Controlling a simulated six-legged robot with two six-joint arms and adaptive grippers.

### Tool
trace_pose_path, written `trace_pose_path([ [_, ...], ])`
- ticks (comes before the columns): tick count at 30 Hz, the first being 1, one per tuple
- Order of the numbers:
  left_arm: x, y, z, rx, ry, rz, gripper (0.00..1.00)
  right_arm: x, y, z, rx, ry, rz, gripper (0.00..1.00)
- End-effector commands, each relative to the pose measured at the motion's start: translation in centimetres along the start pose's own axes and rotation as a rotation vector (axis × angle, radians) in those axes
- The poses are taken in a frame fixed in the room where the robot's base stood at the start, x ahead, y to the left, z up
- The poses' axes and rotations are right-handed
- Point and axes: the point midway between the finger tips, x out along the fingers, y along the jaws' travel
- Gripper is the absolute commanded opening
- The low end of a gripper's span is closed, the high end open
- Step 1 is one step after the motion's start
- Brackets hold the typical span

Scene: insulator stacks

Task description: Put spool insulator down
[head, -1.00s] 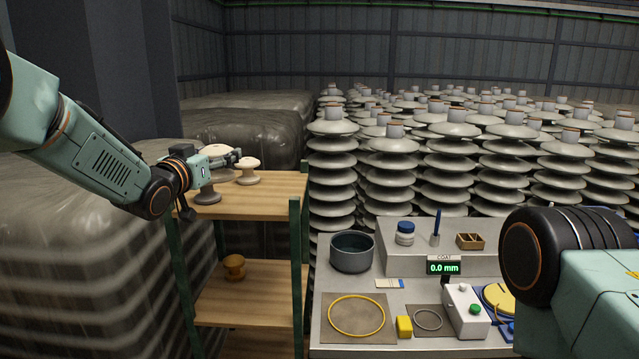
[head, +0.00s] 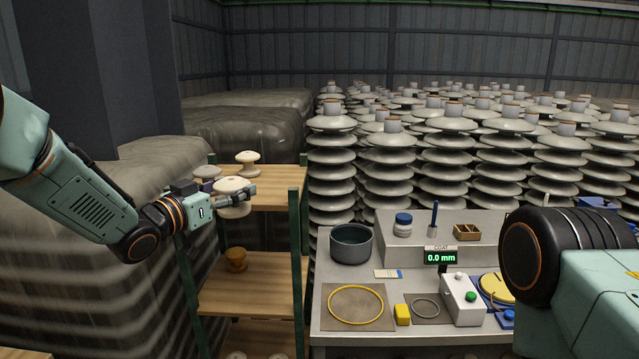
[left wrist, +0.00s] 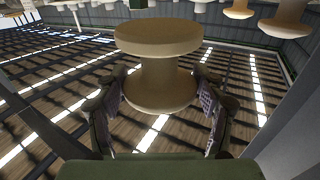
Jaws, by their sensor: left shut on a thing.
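My left gripper (head: 234,194) is shut on a pale spool insulator (head: 233,183) in the head view. The spool is held roughly upright, in front of the wooden shelf rack's top board (head: 276,201), and covers part of it. In the left wrist view the same spool (left wrist: 160,75) shows large, with a wide flange above and another below, between the two fingers (left wrist: 160,95). Another pale spool insulator (head: 247,162) stands on the top board. A greyer one (head: 207,172) is partly hidden behind my gripper. My right gripper is out of view.
A brown spool (head: 236,260) stands on the rack's middle board (head: 262,292). Green posts (head: 297,235) frame the rack. A grey workbench (head: 395,339) with a dark bowl (head: 351,245) stands to the right. Tall insulator stacks (head: 335,165) fill the back. Wrapped bulk stands left.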

Motion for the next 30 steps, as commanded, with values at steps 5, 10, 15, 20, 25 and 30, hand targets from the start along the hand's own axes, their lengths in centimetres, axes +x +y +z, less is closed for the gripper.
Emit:
trace_pose_path([
  [5,-4.0,2.5,8.0,-0.010,0.001,0.139,0.13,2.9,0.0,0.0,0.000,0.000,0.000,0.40],
  [10,-8.4,5.5,14.8,-0.010,0.001,0.269,0.13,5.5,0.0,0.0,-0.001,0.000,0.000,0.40],
  [15,-13.1,8.7,20.7,-0.009,0.004,0.377,0.13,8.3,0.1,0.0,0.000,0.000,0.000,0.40],
  [20,-17.0,11.4,25.1,-0.009,0.005,0.446,0.13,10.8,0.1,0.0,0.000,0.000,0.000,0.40],
  [25,-20.6,13.6,29.0,-0.007,0.007,0.485,0.13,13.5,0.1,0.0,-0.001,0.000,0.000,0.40],
  [30,-23.3,14.8,32.8,-0.006,0.005,0.481,0.13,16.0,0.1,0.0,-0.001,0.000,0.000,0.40],
])
